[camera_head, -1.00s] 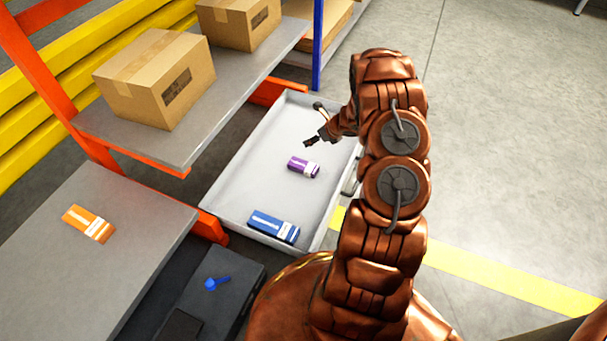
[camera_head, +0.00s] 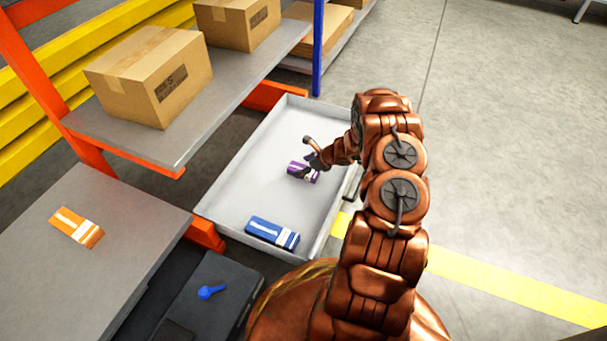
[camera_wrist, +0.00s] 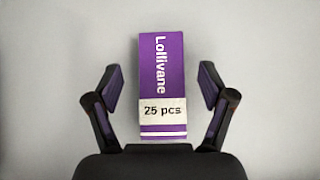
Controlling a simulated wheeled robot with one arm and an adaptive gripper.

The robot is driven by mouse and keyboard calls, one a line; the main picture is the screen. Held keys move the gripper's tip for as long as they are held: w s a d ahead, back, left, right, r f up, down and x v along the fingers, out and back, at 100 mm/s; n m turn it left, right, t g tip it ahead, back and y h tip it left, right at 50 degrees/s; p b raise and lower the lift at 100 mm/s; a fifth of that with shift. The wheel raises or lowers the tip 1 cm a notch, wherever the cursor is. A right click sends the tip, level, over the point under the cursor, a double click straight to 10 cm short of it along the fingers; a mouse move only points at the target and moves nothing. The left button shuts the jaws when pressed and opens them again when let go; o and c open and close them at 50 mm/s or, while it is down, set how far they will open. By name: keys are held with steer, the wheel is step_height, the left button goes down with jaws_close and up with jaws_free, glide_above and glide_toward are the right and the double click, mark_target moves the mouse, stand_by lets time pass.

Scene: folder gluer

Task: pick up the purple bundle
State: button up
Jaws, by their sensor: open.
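The purple bundle (camera_head: 296,168) lies in the grey tray (camera_head: 232,190), partly hidden by my gripper in the head view. In the wrist view the purple bundle (camera_wrist: 162,75) shows a white band reading "25 pcs" and the name "Lollivane". My gripper (camera_wrist: 160,88) is open, with one finger on each side of the bundle and a gap between each finger and it. In the head view my gripper (camera_head: 306,160) is over the bundle. The exact height between them cannot be told.
A blue bundle (camera_head: 272,233) lies at the near end of the tray. An orange bundle (camera_head: 77,227) lies on the grey table at left. A shelf with cardboard boxes (camera_head: 150,75) stands beside the tray. A blue object (camera_head: 211,291) sits on a dark box.

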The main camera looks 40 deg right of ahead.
mark_target(299, 168)
steer(key=b+x, duration=0.1)
steer(key=x, duration=0.2)
steer(key=shift+d+f, duration=0.1)
steer(key=shift+f, duration=0.05)
steer(key=c, duration=1.3)
